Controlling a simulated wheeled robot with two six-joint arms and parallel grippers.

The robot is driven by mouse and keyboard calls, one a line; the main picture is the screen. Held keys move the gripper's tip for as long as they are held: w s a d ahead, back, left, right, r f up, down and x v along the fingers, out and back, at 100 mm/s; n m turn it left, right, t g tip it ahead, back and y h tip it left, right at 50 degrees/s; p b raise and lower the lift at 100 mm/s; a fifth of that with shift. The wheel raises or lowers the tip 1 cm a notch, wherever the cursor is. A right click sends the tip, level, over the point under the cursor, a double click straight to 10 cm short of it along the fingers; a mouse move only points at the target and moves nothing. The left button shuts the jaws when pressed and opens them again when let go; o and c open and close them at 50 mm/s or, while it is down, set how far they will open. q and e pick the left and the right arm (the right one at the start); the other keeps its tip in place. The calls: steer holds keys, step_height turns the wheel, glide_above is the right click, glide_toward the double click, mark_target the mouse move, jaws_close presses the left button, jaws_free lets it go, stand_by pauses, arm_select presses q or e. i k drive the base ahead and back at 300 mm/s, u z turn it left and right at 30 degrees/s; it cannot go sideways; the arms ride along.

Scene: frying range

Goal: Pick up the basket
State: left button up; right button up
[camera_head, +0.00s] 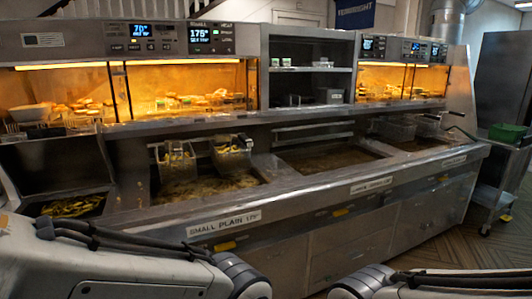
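Two wire baskets with fried food in them hang side by side over the left fryer vat (205,188), one basket (176,163) on the left and one basket (232,157) to its right. Two more baskets are at the right vat, one basket (397,128) and another basket (428,126) whose handle sticks out to the right. Which basket is meant cannot be told. My two arms come in along the bottom edge, well in front of the range and apart from all baskets. Neither gripper shows.
The middle vat (325,158) has no basket over it. Lit glass warming cabinets (185,88) stand above the vats. A bin of fries (72,206) is at the left. A cart (492,198) with a green tub (507,133) stands at the right, beside free floor.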

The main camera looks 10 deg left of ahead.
mark_target(228, 155)
steer(key=z, duration=0.3)
steer(key=i, duration=0.95)
steer(key=u, duration=0.35)
steer(key=i, duration=0.8)
steer(key=u, duration=0.95)
steer(key=i, duration=0.25)
steer(key=u, duration=2.9)
steer(key=k, duration=1.35)
steer(key=z, duration=2.25)
